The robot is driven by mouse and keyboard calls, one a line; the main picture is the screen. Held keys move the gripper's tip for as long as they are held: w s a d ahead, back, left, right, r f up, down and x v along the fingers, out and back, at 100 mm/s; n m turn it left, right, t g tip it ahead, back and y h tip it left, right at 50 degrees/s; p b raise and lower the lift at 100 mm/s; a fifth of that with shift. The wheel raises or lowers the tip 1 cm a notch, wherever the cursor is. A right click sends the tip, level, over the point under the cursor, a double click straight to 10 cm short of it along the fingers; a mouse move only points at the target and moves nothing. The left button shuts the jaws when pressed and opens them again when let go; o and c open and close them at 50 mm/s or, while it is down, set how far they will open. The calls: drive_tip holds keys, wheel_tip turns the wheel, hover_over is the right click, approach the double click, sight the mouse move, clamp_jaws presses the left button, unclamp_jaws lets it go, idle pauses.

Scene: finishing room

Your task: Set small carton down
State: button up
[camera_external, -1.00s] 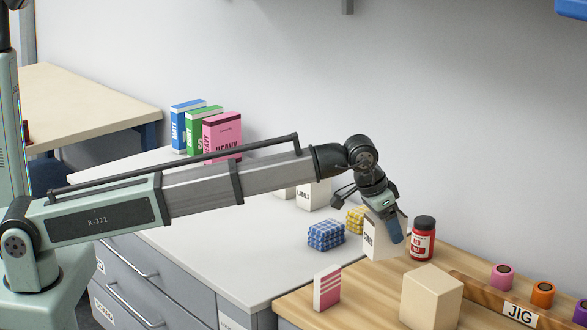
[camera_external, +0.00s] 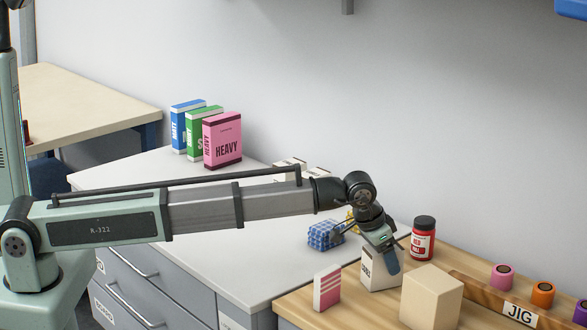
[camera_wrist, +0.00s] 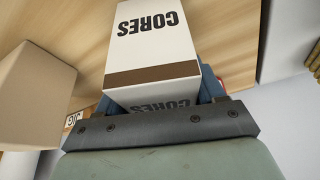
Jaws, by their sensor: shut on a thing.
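The small carton (camera_external: 376,273) is white with a brown band and dark lettering. In the wrist view the carton (camera_wrist: 152,45) reads "CORES" and sits between the blue fingers. My gripper (camera_external: 383,262) is shut on it from above. The carton is upright, low over the left part of the wooden worktop (camera_external: 305,311). I cannot tell whether its base touches the wood. Its upper part is partly hidden by my gripper in the external view.
A pink-and-white striped box (camera_external: 327,288) stands left of the carton, a plain beige block (camera_external: 432,297) to its front right. A red jar (camera_external: 423,240) stands behind right. A blue checked bundle (camera_external: 325,236) lies behind left on the white counter (camera_external: 250,255).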

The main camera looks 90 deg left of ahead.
drive_tip(key=shift+f, duration=0.1)
drive_tip(key=o, duration=1.2)
drive_tip(key=v, duration=1.2)
